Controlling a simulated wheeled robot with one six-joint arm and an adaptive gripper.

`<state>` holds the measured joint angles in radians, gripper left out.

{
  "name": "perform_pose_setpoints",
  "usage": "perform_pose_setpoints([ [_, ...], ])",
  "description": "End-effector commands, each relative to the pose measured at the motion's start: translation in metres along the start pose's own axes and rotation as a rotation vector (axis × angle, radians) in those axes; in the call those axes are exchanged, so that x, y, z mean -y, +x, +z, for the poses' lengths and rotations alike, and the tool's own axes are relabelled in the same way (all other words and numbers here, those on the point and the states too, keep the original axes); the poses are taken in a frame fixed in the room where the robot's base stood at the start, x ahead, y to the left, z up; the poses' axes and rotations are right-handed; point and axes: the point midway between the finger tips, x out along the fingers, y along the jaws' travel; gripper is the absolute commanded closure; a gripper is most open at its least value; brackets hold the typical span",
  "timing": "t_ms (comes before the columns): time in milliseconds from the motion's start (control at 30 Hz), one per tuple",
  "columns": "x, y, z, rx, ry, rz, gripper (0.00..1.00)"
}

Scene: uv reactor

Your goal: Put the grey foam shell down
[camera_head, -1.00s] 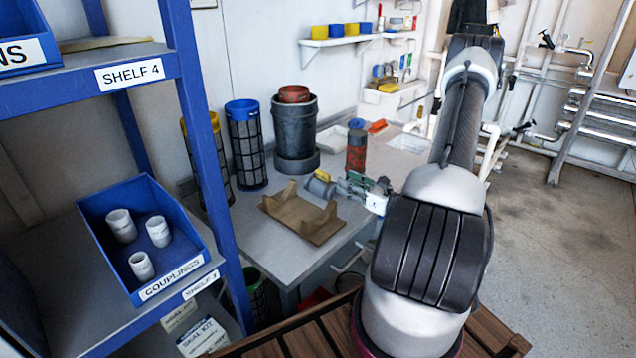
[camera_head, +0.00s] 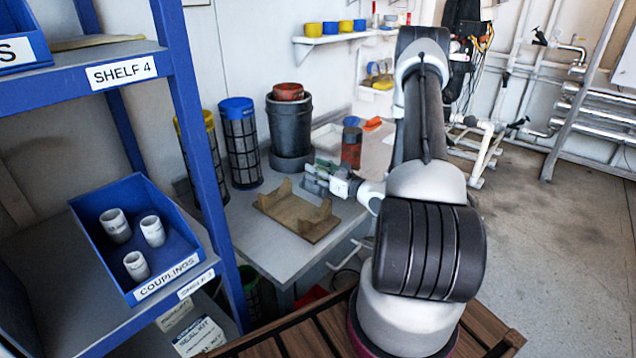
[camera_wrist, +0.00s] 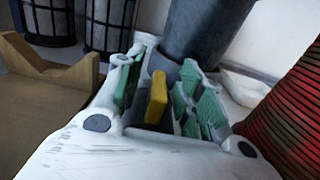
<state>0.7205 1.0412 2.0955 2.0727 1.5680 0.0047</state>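My gripper (camera_head: 322,174) is low over the grey bench, just behind the brown cradle. Its green-padded fingers (camera_wrist: 160,95) stand apart in the wrist view. An upright yellow tab (camera_wrist: 157,98) shows between them, with visible gaps to the pads. A small grey piece (camera_head: 312,186), likely the grey foam shell, sits at the fingertips beside the cradle and appears to rest on the bench. The fingers hide most of it, so its exact shape and contact are unclear.
The brown cradle (camera_head: 297,211) is close in front. A dark grey bucket (camera_head: 290,125) stands behind, and a red cylinder (camera_head: 351,150) stands to the right. Blue-topped and yellow-topped mesh cylinders are at left. The shelf rack (camera_head: 200,130) borders the left side.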

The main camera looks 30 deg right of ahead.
Motion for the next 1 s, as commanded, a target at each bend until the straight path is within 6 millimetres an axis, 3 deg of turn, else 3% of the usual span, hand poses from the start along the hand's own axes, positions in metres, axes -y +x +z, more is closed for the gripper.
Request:
perform_pose_setpoints([
  [33, 0.000, 0.000, 0.000, 0.000, 0.000, 0.000, 0.70],
  [200, 0.000, 0.000, 0.000, 0.000, 0.000, 0.000, 1.00],
  [667, 0.000, 0.000, 0.005, 0.001, -0.002, 0.000, 1.00],
  [867, 0.000, 0.000, 0.030, 0.003, -0.003, 0.000, 1.00],
  [1000, 0.000, 0.000, 0.061, 0.003, -0.006, 0.000, 1.00],
])
